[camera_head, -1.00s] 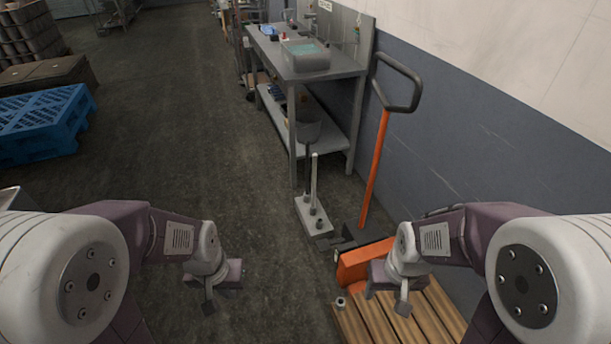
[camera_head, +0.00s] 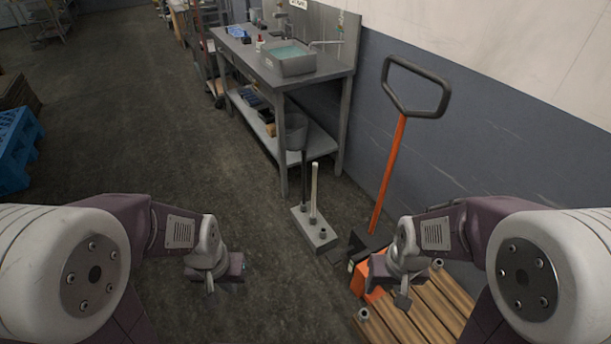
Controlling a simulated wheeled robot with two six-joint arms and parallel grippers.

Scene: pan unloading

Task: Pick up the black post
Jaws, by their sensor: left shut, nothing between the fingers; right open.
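The black post (camera_head: 304,182) stands upright on a light grey base block (camera_head: 325,238) on the floor, in the middle of the head view. A pale post (camera_head: 315,192) stands right beside it on the same block. My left gripper (camera_head: 210,285) is shut and empty, to the left of the block and nearer to me. My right gripper (camera_head: 403,299) is open and empty, over the wooden pallet to the right. Neither gripper touches the post.
A pallet jack handle (camera_head: 392,165) rises right of the block. A wooden pallet (camera_head: 440,310) lies front right.

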